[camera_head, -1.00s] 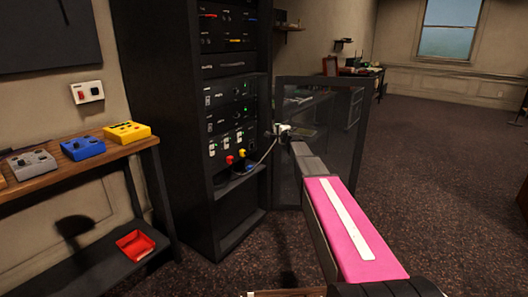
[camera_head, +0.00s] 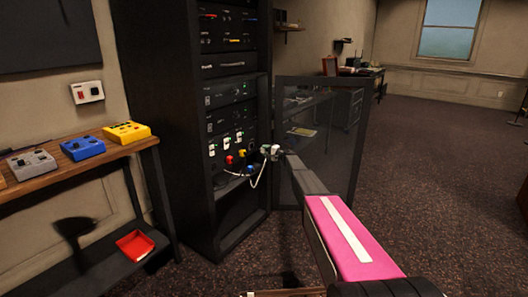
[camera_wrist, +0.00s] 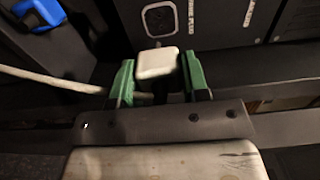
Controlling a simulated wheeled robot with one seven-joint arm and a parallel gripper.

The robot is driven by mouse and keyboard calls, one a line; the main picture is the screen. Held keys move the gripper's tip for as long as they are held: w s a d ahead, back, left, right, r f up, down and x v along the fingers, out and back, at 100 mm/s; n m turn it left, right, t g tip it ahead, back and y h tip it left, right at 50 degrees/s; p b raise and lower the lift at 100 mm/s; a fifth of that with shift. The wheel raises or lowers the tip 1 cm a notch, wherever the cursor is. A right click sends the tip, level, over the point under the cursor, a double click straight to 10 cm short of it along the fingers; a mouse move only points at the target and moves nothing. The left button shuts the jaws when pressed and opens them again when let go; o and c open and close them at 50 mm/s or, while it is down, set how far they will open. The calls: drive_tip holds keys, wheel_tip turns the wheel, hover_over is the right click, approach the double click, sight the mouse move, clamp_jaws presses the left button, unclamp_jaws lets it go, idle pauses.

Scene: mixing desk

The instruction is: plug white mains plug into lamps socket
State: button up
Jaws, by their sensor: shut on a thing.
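My gripper (camera_head: 273,151) is at the front of the rack, at its right side in the head view. In the wrist view its green fingers (camera_wrist: 158,76) are shut on the white mains plug (camera_wrist: 157,62). The plug's white cable (camera_wrist: 50,81) runs off to the left; in the head view it hangs in a loop below the gripper. A white-framed socket (camera_wrist: 159,20) on the dark panel is just ahead of the plug, with a gap between them. Its label is too small to read, so I cannot tell whether it is the lamps socket. The plug's pins are hidden.
An open mesh door (camera_head: 335,140) stands close on the right. A wooden bench (camera_head: 60,178) with coloured boxes is at left.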

drive_tip(key=v, duration=0.4)
drive_tip(key=s+v, duration=0.1)
drive_tip(key=v, duration=0.1)
drive_tip(key=shift+a+r, duration=0.1)
drive_tip(key=shift+a, duration=0.25)
approach(214, 167)
drive_tip(key=shift+x, duration=2.15)
drive_tip(key=shift+s+a+r, duration=0.1)
drive_tip(key=shift+a, duration=0.05)
drive_tip(key=shift+x, duration=0.8)
drive_tip(key=shift+w+a, duration=0.4)
drive_tip(key=shift+a, duration=0.05)
idle(1.0)
drive_tip(key=o, duration=1.3)
